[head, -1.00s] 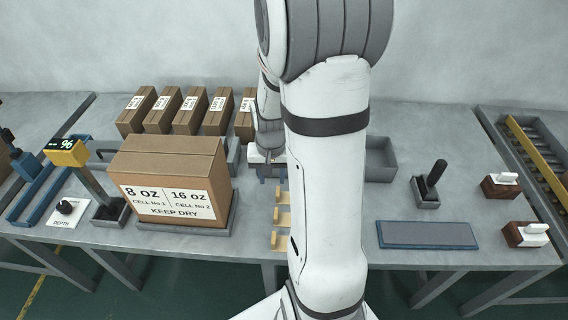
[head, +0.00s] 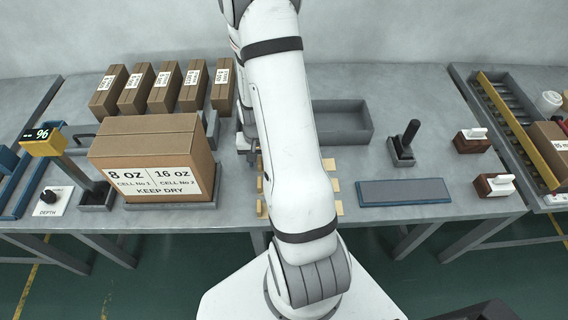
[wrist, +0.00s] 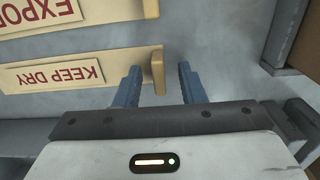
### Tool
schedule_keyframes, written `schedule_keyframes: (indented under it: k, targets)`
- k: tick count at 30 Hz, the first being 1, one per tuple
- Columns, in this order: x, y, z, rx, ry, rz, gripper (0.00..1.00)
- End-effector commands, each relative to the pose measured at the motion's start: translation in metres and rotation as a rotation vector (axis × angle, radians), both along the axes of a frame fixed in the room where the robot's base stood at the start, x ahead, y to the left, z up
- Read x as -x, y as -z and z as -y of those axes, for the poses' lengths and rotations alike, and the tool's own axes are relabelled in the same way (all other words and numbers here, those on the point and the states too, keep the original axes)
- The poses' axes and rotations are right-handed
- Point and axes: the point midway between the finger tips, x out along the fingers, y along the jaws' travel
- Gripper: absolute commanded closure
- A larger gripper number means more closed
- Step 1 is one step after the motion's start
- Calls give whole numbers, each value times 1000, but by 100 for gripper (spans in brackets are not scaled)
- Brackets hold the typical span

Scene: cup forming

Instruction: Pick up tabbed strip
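The tabbed strip reading KEEP DRY (wrist: 70,74) lies flat in the wrist view, its lettering upside down. Its upright tan tab (wrist: 157,70) stands at the right end. My gripper (wrist: 158,72) is open, with one blue-grey finger on each side of the tab and a visible gap on both sides. A second strip reading EXPO (wrist: 60,14), its lettering cut off, lies beyond it. In the head view my arm hides most of the strips. Only tan ends show, on the left (head: 261,187) and on the right (head: 337,188).
A large labelled box (head: 150,150) stands left of the arm, with several smaller boxes (head: 163,88) behind. An empty grey tray (head: 343,128) is behind right. A blue-grey pad (head: 405,192) and a black-handled tool (head: 406,140) are to the right.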

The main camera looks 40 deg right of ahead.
Motion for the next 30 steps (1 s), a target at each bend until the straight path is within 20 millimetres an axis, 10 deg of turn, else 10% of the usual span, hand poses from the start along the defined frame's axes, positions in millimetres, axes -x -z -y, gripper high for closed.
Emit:
schedule_keyframes:
  k: [9,22,30]
  targets:
    - [0,5,0,0,-1,0,64]
    - [0,4,-1,0,-2,0,99]
    - [0,4,-1,0,-2,0,100]
